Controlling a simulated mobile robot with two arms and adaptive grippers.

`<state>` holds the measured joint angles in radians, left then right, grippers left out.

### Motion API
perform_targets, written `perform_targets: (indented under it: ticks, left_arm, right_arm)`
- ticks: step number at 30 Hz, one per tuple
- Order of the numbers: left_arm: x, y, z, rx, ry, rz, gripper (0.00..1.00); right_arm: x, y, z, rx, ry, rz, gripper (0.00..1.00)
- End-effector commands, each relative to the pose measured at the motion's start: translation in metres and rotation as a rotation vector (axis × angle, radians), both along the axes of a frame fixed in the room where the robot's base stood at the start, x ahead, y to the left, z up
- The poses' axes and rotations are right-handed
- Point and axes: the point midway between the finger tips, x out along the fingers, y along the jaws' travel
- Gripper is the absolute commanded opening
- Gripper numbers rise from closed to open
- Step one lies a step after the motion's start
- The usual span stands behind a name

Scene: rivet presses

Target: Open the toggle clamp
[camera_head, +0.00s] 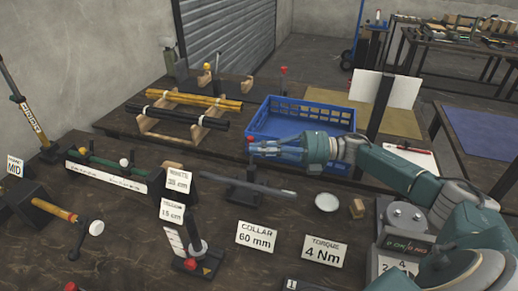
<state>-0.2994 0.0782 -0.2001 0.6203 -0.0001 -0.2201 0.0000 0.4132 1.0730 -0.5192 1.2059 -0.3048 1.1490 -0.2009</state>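A dark fixture with a long grey bar (268,187) stands on the near bench in the middle. It looks like the toggle clamp, though I cannot be sure. A short upright part rises from it toward a red knob (250,138). My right gripper (258,150) reaches in from the right, its fingers pointing left, with the tips right beside the red knob. The fingers overlap in this view, so their gap and any contact with the knob are unclear. My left gripper is out of view.
A blue crate (300,118) stands behind my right gripper. A rack with yellow and black rods (190,98) is at the back left. Signs for the collar (257,236) and torque (324,251) stand in front. A round white dish (327,202) lies right of the bar.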

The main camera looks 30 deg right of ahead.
Motion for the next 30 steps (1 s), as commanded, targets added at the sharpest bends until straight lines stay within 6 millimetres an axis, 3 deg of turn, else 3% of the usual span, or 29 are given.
perform_targets:
  ticks: [8,21,30]
  left_arm:
    - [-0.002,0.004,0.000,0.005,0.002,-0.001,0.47]
    - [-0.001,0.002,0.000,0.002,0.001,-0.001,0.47]
    - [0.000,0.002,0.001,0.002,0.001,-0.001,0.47]
  right_arm:
    - [-0.006,-0.011,-0.001,-0.001,0.002,-0.002,0.00]
    - [-0.049,-0.086,-0.002,-0.001,0.002,-0.003,0.00]
    - [-0.061,-0.102,-0.001,0.001,0.003,0.007,0.00]
